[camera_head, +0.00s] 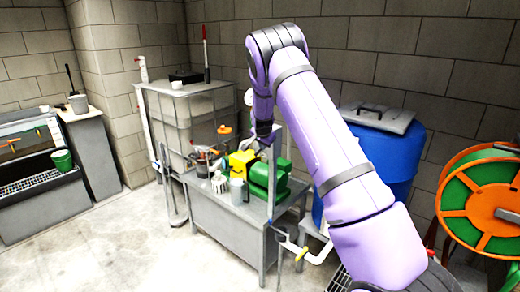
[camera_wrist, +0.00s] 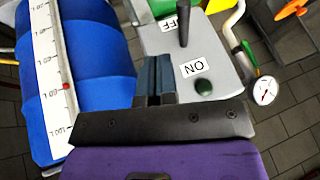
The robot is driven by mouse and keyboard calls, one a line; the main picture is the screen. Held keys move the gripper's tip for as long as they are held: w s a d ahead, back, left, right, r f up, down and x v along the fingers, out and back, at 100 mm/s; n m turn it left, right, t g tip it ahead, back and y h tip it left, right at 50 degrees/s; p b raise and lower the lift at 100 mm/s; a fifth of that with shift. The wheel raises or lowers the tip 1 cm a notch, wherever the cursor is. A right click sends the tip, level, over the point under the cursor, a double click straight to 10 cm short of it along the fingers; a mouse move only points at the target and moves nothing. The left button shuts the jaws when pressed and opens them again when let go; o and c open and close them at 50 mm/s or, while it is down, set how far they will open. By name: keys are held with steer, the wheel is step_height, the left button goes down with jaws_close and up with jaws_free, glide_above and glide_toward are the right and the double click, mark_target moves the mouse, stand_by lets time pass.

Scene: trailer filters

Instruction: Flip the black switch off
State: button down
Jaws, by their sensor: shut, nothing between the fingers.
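The black switch (camera_wrist: 183,24) is a thin black lever on a grey panel (camera_wrist: 222,62) in the wrist view. An OFF label (camera_wrist: 168,22) lies beside its upper part and an ON label (camera_wrist: 191,69) lies below it in the picture. I cannot tell for sure which way the lever is set. A dark green round knob or lamp (camera_wrist: 203,87) sits near the ON label. My gripper (camera_wrist: 153,75) is shut and empty, just left of the ON label, apart from the lever. In the head view my gripper (camera_head: 266,134) is small, over the metal table; the switch cannot be made out there.
A blue ribbed container with a white scale (camera_wrist: 48,70) is left of my gripper; a gauge (camera_wrist: 264,90) is right of the panel. The metal table (camera_head: 232,224) carries yellow and green machinery (camera_head: 266,180). A blue barrel (camera_head: 398,160) stands behind my arm. Floor at left is clear.

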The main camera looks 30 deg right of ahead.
steer(key=s+a+r, duration=0.5)
steer(key=a, duration=0.1)
steer(key=shift+r, duration=0.3)
steer(key=s+a+r+n+y, duration=0.25)
steer(key=s+a+r, duration=0.25)
steer(key=s+r, duration=0.6)
steer(key=s+a+r+n+y, duration=0.1)
steer(key=s+a+r+n, duration=0.35)
steer(key=s+r, duration=0.65)
steer(key=s+a+n, duration=0.3)
steer(key=s, duration=1)
steer(key=s+a+n, duration=0.3)
steer(key=s, duration=1.1)
steer(key=shift+a+f, duration=0.15)
steer(key=shift+f, duration=0.3)
